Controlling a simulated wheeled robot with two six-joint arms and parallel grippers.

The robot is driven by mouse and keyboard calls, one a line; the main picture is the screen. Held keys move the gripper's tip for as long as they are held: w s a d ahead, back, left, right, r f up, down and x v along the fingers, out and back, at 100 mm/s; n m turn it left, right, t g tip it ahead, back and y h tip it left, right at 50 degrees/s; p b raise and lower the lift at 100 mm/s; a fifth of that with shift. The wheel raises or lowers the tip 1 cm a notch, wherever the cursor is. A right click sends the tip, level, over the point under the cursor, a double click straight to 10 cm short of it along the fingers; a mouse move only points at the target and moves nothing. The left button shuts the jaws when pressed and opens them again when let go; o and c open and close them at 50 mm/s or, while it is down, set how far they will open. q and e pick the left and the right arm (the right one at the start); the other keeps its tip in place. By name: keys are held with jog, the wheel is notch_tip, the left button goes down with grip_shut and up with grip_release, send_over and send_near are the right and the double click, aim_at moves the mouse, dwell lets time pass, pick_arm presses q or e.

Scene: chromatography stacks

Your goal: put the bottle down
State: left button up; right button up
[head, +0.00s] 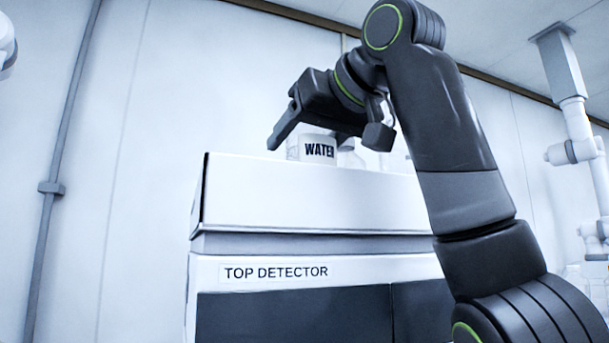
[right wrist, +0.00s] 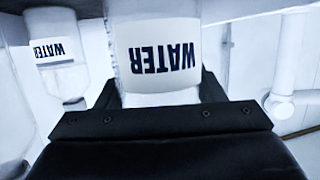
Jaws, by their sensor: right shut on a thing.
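A bottle with a white label reading WATER (head: 319,149) shows just under my right gripper (head: 325,142) in the head view, above the front rim of the top tray. In the right wrist view a WATER bottle (right wrist: 158,55) appears upside down between the two dark fingers of this gripper (right wrist: 160,90), which is shut on it. The bottle's base is hidden behind the tray rim in the head view, so I cannot tell whether it touches the surface. My left gripper is not in view.
The white tray (head: 310,195) sits on a stack marked TOP DETECTOR (head: 276,272). Another WATER bottle (right wrist: 55,50) stands close beside the held one in the right wrist view. Clear glassware (head: 351,158) shows behind the rim. A white jointed pipe (head: 567,85) hangs at the right.

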jog(key=shift+w+a+f, duration=0.2)
jog(key=shift+w+f, duration=0.05)
jog(key=shift+f, duration=0.1)
jog(key=shift+w+f, duration=0.1)
jog(key=shift+f, duration=0.2)
jog(key=shift+s+d+f, duration=0.2)
jog(key=shift+s+f, duration=0.3)
jog(key=shift+f, duration=0.55)
jog(key=shift+w+f, duration=0.1)
jog(key=shift+f, duration=0.25)
jog(key=shift+w+a+f, duration=0.1)
jog(key=shift+w+f, duration=0.1)
jog(key=shift+f, duration=0.1)
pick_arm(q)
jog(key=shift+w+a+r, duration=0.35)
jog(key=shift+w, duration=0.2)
pick_arm(e)
jog(key=shift+s, duration=0.1)
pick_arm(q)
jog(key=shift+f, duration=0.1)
pick_arm(e)
jog(key=shift+s, duration=0.1)
